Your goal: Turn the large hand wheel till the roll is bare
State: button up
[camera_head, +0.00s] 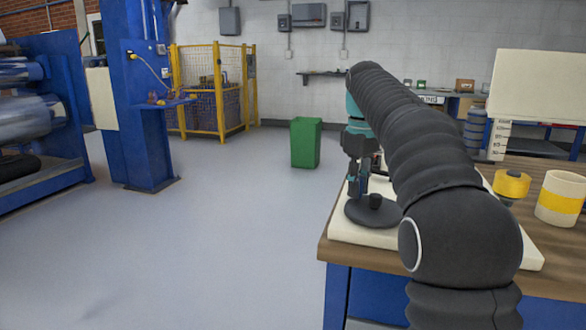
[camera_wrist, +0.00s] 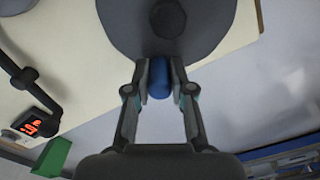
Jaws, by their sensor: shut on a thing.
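The large hand wheel is a dark grey disc (camera_head: 372,213) lying flat on a cream board on the bench, with a dark hub (camera_head: 376,201). In the wrist view, the wheel (camera_wrist: 125,22) fills the top middle, and its blue handle (camera_wrist: 159,86) stands near the rim. My gripper (camera_wrist: 160,72) is shut on this handle, a finger on each side. In the head view, my gripper (camera_head: 357,187) points down over the wheel's far side; the handle is hidden there. A yellow roll (camera_head: 511,184) sits on the bench at right; I cannot tell whether it is the task's roll.
A cream cylinder with a yellow band (camera_head: 560,198) stands at the bench's right. In the wrist view, a dark bar with a knob (camera_wrist: 24,78) and a red lit display (camera_wrist: 38,122) are at left. A green bin (camera_head: 305,142) stands on open floor; a blue roller machine (camera_head: 40,130) is far left.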

aim_at(350, 204)
jog(key=shift+s+a+r, duration=0.15)
jog(key=shift+s+a, duration=0.25)
jog(key=shift+a, duration=0.15)
jog(key=shift+s+a+b, duration=0.25)
jog(key=shift+s, duration=0.25)
jog(key=shift+s+a+b, duration=0.25)
jog(key=shift+s, duration=0.2)
jog(key=o, duration=1.7)
